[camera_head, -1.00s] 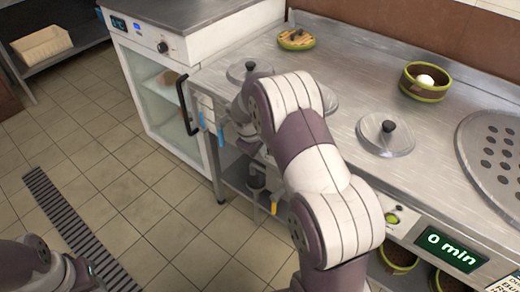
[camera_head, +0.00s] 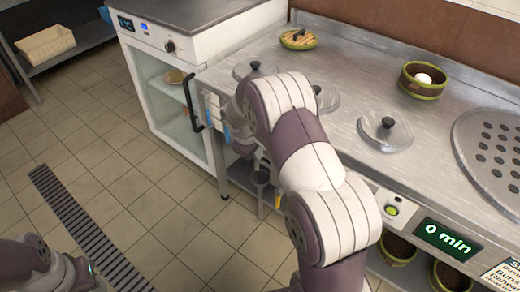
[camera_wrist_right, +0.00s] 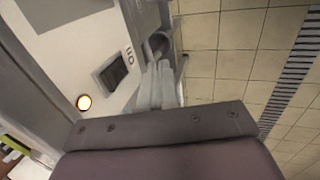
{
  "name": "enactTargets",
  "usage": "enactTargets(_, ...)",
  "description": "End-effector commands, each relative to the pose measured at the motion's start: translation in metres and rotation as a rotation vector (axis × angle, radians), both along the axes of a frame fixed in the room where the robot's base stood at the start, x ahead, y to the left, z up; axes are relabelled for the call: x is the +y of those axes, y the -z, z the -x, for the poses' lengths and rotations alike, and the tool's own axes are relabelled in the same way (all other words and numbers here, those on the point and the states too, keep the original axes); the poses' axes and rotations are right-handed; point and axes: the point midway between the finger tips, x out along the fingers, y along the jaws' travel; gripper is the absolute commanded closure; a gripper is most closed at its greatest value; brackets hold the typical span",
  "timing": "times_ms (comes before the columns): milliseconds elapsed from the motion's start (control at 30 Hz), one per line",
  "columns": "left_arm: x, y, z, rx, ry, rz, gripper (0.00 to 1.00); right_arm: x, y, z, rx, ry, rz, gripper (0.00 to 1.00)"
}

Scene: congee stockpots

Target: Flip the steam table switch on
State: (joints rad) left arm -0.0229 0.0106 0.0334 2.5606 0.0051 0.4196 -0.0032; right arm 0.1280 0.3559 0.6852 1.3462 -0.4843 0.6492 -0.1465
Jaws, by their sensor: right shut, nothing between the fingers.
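The steam table (camera_head: 345,70) is a steel counter with a panel along its front. In the right wrist view, a dark rectangular switch (camera_wrist_right: 112,74) sits on the pale front panel, beside small lettering that looks like "on". A round light with a bright centre and orange ring (camera_wrist_right: 84,102) is on the same panel. My right gripper (camera_wrist_right: 158,78) is shut and empty, its fingers beside the panel, to the right of the switch in this view. I cannot tell whether they touch the panel. In the head view, my arm hides most of the switch area.
A "0 min" display (camera_head: 447,239) and a green button (camera_head: 391,210) are on the counter front. Pot lids (camera_head: 385,131) and a bowl (camera_head: 423,80) stand on top. A glass-door cabinet (camera_head: 170,85) is at the left.

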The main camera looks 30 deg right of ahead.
Motion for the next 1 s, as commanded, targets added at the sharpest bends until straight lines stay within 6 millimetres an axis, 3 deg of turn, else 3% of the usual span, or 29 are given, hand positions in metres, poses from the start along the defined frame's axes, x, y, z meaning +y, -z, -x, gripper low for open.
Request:
enactTargets(33, 0.0, -0.009, 0.0, 0.0, 0.0, 0.0, 0.57, 0.007, -0.021, 0.0, -0.01, -0.004, 0.001, 1.0)
enactTargets(100, 0.0, -0.014, 0.0, -0.001, 0.0, 0.0, 0.57, 0.016, -0.035, 0.004, -0.009, -0.005, 0.002, 1.0)
enactTargets(400, 0.0, -0.025, 0.0, -0.001, 0.0, 0.0, 0.57, 0.043, -0.077, 0.016, -0.006, -0.003, 0.001, 1.0)
enactTargets(1000, 0.0, -0.026, 0.0, -0.001, 0.0, 0.0, 0.57, 0.047, -0.083, 0.019, -0.005, -0.001, 0.001, 1.0)
